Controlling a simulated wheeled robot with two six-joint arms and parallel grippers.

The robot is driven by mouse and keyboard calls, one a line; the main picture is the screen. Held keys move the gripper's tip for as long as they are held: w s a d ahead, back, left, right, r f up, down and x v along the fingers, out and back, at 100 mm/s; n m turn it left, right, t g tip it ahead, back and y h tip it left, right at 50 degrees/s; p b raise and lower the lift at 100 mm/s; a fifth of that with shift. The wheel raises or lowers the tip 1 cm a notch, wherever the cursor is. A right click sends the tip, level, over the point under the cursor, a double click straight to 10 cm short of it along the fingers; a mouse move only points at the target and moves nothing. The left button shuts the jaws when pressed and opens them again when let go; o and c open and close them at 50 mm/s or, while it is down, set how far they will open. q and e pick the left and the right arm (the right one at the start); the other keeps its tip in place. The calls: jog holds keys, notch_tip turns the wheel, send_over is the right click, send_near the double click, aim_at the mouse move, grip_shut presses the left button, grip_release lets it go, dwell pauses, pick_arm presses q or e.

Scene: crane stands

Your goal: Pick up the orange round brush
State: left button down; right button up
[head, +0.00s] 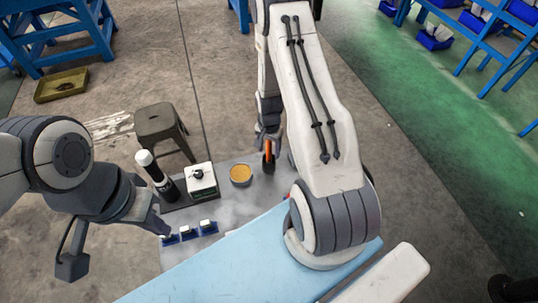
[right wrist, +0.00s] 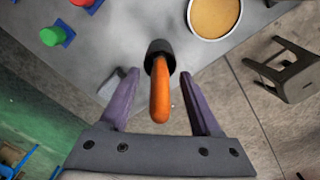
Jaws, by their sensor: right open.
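The orange round brush (head: 268,147) stands at the far right part of the grey table, partly covered by my right arm in the head view. In the right wrist view the orange brush (right wrist: 160,95) has a dark round end by the tabletop and its orange part points towards the gripper. My right gripper (right wrist: 158,74) is open, with one purple finger on each side of the brush and gaps visible on both sides. It shows small in the head view (head: 267,135). My left gripper (head: 163,230) is low at the table's left edge, near small blue holders; its jaw opening is not clear.
On the grey table (head: 238,215) are a round tan-filled dish (head: 241,174), a white box (head: 201,180), a black-and-white bottle (head: 155,174) and several blue holders (head: 190,232). A dark stool (head: 161,124) stands behind. Green and red pieces (right wrist: 54,36) show in the right wrist view.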

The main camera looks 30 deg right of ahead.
grip_shut()
jog(key=shift+r, duration=0.1)
